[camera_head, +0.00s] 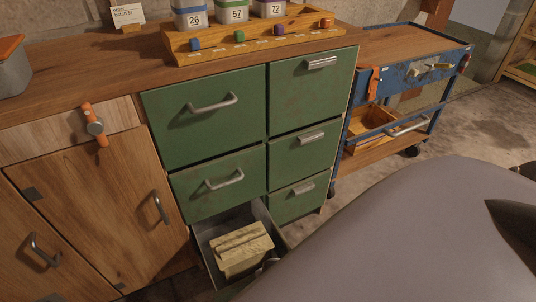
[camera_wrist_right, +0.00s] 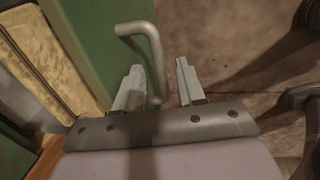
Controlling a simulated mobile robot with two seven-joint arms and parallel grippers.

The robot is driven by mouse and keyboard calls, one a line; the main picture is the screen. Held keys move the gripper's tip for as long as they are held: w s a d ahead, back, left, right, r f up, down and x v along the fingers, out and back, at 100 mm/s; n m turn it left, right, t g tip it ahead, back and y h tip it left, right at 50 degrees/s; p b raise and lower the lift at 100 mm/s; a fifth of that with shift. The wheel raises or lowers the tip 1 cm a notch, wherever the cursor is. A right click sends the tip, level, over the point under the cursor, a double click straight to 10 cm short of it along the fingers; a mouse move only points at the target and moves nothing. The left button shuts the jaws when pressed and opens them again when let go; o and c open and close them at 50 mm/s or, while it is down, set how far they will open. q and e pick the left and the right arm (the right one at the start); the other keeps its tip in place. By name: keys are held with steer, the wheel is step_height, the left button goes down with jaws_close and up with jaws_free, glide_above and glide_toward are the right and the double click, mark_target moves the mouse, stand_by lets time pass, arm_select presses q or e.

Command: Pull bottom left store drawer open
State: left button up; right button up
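The bottom left store drawer (camera_head: 262,213) stands pulled out from the green cabinet, below two closed left drawers. A wooden-looking block bundle (camera_head: 242,248) lies inside it. My grey right arm covers most of its front in the head view. In the right wrist view, the green drawer front (camera_wrist_right: 105,35) carries a grey bar handle (camera_wrist_right: 154,55). My right gripper (camera_wrist_right: 158,82) is open, its fingers apart, with the handle bar between them, nearer the left finger. A gap shows to the right finger. My left gripper is not in view.
The other green drawers (camera_head: 205,110) are shut. A wooden rack (camera_head: 255,42) with numbered containers stands on the counter. A blue trolley (camera_head: 385,130) stands right of the cabinet. Wooden cupboard doors (camera_head: 95,215) are at left. Floor (camera_head: 460,125) shows clear beside the trolley.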

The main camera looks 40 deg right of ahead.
steer(key=shift+r, duration=0.1)
steer(key=shift+r, duration=0.25)
arm_select(q)
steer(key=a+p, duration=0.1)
steer(key=p, duration=0.1)
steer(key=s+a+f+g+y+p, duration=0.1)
steer(key=p, duration=0.1)
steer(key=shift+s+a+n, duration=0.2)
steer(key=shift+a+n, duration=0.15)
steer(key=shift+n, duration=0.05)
arm_select(e)
step_height(320, 180, up, 6)
steer(key=s, duration=0.1)
steer(key=shift+s+a+r, duration=0.15)
steer(key=shift+r, duration=0.05)
